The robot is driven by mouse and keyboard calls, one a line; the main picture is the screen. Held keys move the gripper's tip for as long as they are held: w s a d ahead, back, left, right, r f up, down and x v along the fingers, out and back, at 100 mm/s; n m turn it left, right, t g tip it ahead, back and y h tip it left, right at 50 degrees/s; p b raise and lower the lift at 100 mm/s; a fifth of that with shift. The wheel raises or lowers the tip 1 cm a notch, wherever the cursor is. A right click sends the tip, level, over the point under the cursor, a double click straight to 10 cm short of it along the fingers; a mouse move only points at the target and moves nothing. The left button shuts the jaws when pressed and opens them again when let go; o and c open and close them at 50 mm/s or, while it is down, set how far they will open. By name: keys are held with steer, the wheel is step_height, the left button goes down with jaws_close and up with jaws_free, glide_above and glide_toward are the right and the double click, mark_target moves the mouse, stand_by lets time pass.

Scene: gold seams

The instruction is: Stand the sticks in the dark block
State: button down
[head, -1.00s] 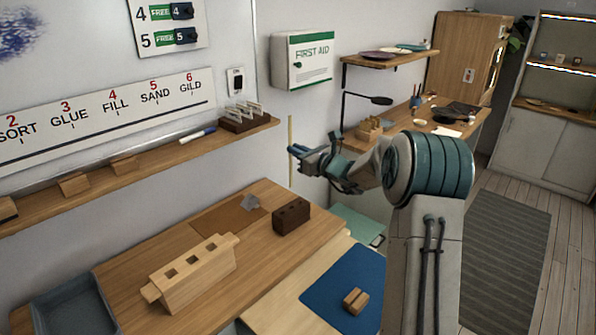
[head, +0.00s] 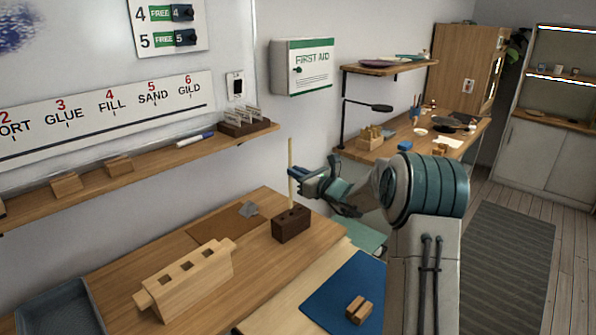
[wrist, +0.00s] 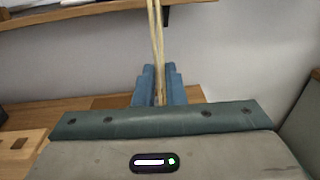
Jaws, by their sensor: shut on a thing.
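The dark block (head: 290,229) stands on the wooden bench, with holes in its top. A thin pale stick (head: 290,155) is upright above it, and its lower end meets the block's top in the head view. I cannot tell whether the end is inside a hole. My gripper (head: 294,173) is shut on the stick partway along its length, reaching in from the right. In the wrist view the pale stick (wrist: 156,40) rises between the blue fingers (wrist: 159,98); the dark block is not clearly visible there.
A pale wooden block with square holes (head: 190,280) stands left of the dark block. A grey tray (head: 65,305) is at the bench's left end. A wall ledge (head: 150,155) runs behind.

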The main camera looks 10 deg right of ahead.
steer(key=shift+f, duration=0.45)
steer(key=shift+f+b, duration=3.35)
steer(key=shift+f, duration=0.2)
steer(key=c, duration=1.4)
jaws_free()
steer(key=shift+c, duration=0.2)
steer(key=b, duration=0.1)
glide_toward(291, 192)
steer(key=shift+s+d+f, duration=0.2)
steer(key=shift+s+d, duration=0.35)
steer(key=shift+s, duration=0.1)
steer(key=shift+r, duration=0.1)
